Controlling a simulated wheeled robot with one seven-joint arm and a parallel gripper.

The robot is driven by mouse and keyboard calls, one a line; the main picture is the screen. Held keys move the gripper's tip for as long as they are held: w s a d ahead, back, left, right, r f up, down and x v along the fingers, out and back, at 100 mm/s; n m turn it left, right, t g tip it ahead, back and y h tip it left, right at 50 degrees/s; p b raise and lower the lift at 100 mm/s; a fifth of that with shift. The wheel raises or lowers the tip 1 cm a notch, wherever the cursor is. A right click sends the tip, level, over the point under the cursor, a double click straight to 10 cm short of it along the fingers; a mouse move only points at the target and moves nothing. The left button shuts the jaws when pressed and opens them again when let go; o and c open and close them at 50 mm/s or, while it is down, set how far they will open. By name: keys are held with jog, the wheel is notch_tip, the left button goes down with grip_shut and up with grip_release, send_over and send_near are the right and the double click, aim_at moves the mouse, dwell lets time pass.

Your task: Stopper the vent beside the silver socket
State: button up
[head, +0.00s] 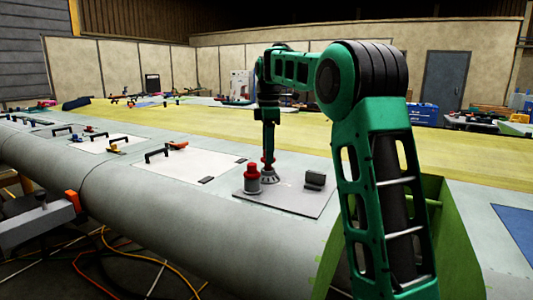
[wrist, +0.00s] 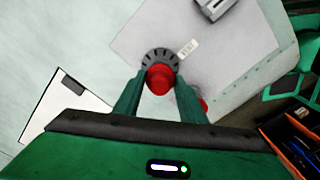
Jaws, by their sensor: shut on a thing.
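My gripper (head: 268,157) points down over the grey plate on the wing. In the wrist view its two green fingers are shut on a red stopper (wrist: 160,80). The stopper is at the notched dark grey vent ring (wrist: 158,57), overlapping its near edge. The vent also shows in the head view (head: 268,179), right below the gripper. I cannot tell whether the stopper touches it or is seated. A grey block-shaped socket (head: 315,180) sits right of the vent; it shows at the wrist view's top edge (wrist: 214,8).
A grey cylinder with a red cap (head: 252,180) stands close left of the vent. In the wrist view, red (wrist: 203,104) shows partly hidden behind the right finger. A white label (wrist: 188,48) lies beside the vent. White panels with black handles (head: 190,168) lie farther left.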

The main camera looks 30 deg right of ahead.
jog(key=shift+f, duration=1.1)
dwell(0.5)
jog(key=o, duration=1.1)
notch_tip(320, 180, up, 11)
jog(key=shift+w+f, duration=0.1)
jog(key=shift+f, duration=0.05)
